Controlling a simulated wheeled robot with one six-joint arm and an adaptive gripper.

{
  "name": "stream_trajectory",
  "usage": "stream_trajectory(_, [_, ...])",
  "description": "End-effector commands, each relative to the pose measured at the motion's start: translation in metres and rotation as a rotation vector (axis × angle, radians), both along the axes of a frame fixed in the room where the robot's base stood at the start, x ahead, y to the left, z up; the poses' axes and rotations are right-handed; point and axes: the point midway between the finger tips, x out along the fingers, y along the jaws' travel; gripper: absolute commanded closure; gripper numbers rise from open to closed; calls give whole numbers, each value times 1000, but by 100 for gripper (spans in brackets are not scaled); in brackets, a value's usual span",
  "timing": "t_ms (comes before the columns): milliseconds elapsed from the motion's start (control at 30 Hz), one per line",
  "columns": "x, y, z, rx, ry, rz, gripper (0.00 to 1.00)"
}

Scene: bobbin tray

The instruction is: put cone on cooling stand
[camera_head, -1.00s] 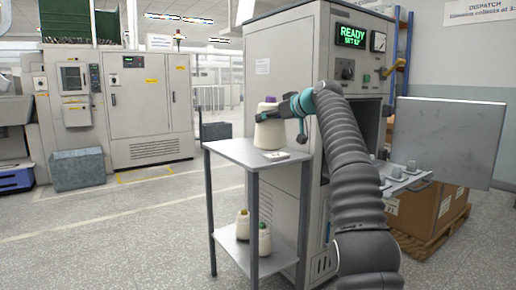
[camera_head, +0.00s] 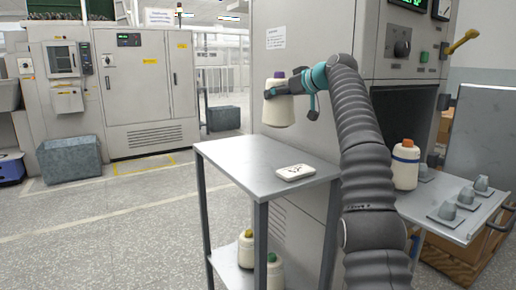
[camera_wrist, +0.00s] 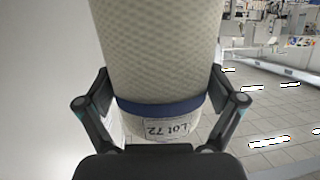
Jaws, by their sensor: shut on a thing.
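A cream yarn cone (camera_head: 279,110) with a purple tip is held in my gripper (camera_head: 276,90). In the wrist view the cone (camera_wrist: 160,50) fills the middle, with a dark blue band and a "Lot 72" label. The fingers (camera_wrist: 162,95) are shut on it from both sides. A grey two-level metal stand (camera_head: 240,150), apparently the cooling stand, is below. In the head view the cone appears just above the stand top's far edge, slightly tilted; its depth over the top is hard to tell.
A white labelled plate (camera_head: 296,172) lies on the stand top. Cones with yellow (camera_head: 246,248) and green (camera_head: 274,272) tips are on the lower shelf. An orange-tipped cone (camera_head: 405,172) stands on the machine's pull-out tray (camera_head: 450,222) beside several grey pegs. The machine (camera_head: 305,50) is close behind.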

Motion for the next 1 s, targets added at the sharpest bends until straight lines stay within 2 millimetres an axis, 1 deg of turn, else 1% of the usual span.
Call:
stream_trajectory(133, [-1, 2, 2, 2, -2, 0, 58])
stream_trajectory(267, [-2, 11, 0, 3, -2, 5, 58])
stream_trajectory(567, [-8, 27, -11, 2, 0, 7, 58])
stream_trajectory(733, [-17, 52, -29, 1, 1, 9, 58])
stream_trajectory(900, [-27, 84, -50, 2, -1, 9, 58])
stream_trajectory(1000, [-31, 98, -59, 0, 0, 9, 58])
